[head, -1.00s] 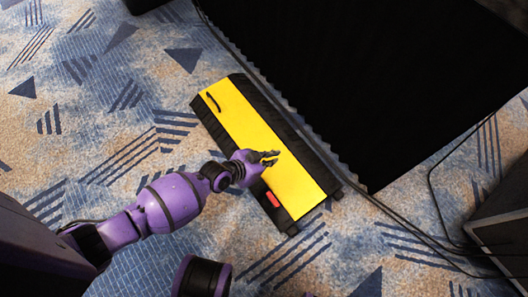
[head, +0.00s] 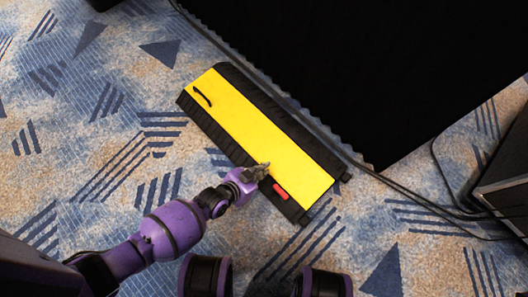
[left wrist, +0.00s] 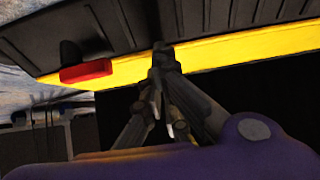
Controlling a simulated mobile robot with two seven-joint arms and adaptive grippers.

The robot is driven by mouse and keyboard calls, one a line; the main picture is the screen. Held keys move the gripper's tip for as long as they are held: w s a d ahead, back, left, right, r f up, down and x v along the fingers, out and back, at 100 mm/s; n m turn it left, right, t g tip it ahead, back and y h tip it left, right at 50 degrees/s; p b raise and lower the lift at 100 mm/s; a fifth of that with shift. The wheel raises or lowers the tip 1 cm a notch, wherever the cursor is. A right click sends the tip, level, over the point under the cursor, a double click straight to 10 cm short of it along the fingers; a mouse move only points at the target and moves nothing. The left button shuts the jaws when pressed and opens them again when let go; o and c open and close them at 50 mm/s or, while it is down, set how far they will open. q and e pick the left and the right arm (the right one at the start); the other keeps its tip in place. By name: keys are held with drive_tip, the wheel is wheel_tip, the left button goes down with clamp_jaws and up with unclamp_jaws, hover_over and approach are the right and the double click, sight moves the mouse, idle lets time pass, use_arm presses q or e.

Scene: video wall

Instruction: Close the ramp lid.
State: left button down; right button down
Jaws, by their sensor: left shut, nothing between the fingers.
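The ramp (head: 225,138) is a long black cable ramp lying diagonally on the carpet. Its yellow lid (head: 285,153) lies along the middle and looks flat in the head view; whether it is fully down I cannot tell. A small black strap (head: 202,96) shows at the lid's far left end. A red piece (head: 280,191) sits on the near black side, also in the left wrist view (left wrist: 86,71). My left gripper (head: 263,168) is shut and empty at the lid's near edge, left of the red piece. In the left wrist view its fingertips (left wrist: 162,48) overlap the yellow edge; contact is unclear.
A large black panel (head: 370,70) stands just behind the ramp. Dark cables (head: 400,187) run from its far side to a black case (head: 505,185) at the right. The patterned carpet (head: 90,150) left of the ramp is clear.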

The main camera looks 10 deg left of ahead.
use_arm(q)
drive_tip(key=shift+s+a+f+b, duration=0.1)
drive_tip(key=shift+f+b, duration=0.05)
drive_tip(key=shift+f, duration=0.35)
drive_tip(key=shift+s+a+f+b, duration=0.1)
drive_tip(key=shift+f+b, duration=0.05)
drive_tip(key=shift+f, duration=0.3)
drive_tip(key=shift+s, duration=0.1)
